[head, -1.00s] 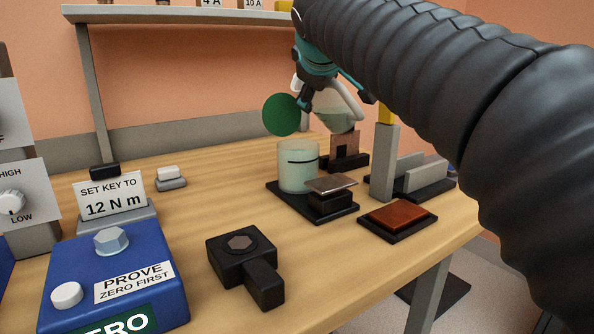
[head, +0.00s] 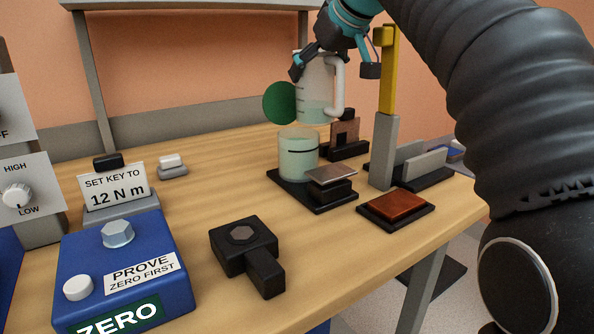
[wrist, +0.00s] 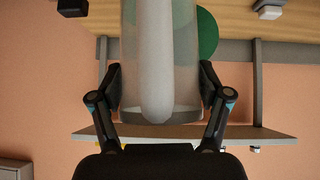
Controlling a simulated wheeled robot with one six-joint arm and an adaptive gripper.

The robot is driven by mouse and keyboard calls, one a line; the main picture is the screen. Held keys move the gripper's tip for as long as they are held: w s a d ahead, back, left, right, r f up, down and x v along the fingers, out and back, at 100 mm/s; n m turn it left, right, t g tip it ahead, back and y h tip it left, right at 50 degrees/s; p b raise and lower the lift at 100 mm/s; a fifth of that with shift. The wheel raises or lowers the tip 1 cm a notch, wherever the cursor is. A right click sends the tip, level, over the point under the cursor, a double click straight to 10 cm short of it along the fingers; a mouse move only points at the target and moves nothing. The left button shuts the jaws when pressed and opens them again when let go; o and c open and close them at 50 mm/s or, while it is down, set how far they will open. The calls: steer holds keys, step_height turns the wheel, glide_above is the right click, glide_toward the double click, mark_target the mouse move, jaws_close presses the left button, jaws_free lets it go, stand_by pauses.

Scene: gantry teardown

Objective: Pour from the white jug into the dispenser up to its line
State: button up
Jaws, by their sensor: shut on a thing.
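The jug (head: 312,78) is a clear, whitish vessel with a white handle (head: 339,85) on its right. It is about upright, held in the air above and a little behind the dispenser, with pale green liquid (head: 314,111) low inside. My gripper (head: 332,62) is shut on the jug; in the wrist view its fingers (wrist: 160,95) press on both sides of the jug (wrist: 160,60). The dispenser (head: 298,154) is a clear cup on a black base with a metal lever plate (head: 331,174). Pale liquid stands in it, with its surface apparently above the dark line (head: 303,150).
A green disc (head: 279,103) is behind the jug. A grey post with a yellow top (head: 387,70) stands right of the dispenser, near a brown pad (head: 396,206). A black hex socket block (head: 243,241) and blue prover (head: 122,262) stand in front. The table between is clear.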

steer(key=shift+r, duration=0.1)
stand_by(0.3)
steer(key=shift+r, duration=1.95)
